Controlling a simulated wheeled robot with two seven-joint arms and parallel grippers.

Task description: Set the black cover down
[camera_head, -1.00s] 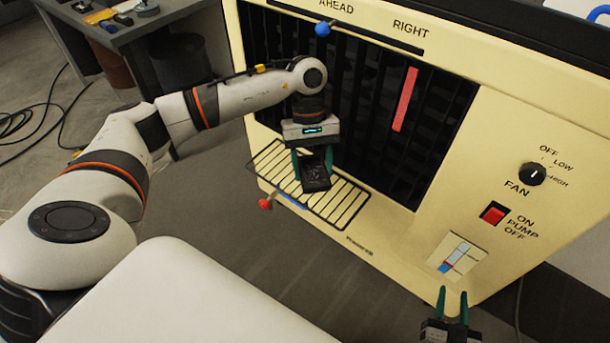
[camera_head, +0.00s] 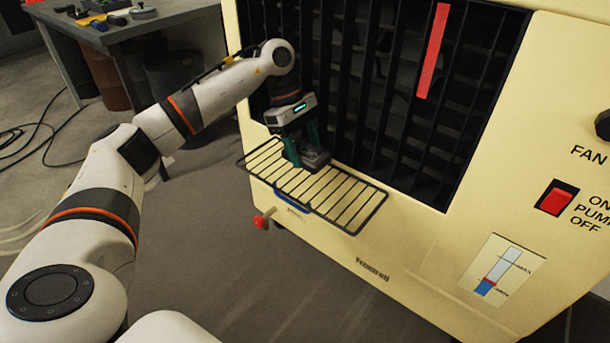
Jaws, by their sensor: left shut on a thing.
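The black cover (camera_head: 315,158) is a small dark piece between the green fingers of my left gripper (camera_head: 303,152). The gripper is shut on it. They are over the slatted rack (camera_head: 340,203) that juts from the front of the cream cooler, near its inner side by the dark grille. The cover's underside is at or very close to the slats; I cannot tell whether it touches. My right gripper is out of the picture.
The cream cooler (camera_head: 420,270) has a dark louvred grille (camera_head: 400,110) with a red strip (camera_head: 433,50), a red pump switch (camera_head: 556,198) and a level gauge (camera_head: 500,270). A red knob (camera_head: 262,220) sticks out below the rack. The rack's right part is bare. A workbench (camera_head: 130,30) stands behind.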

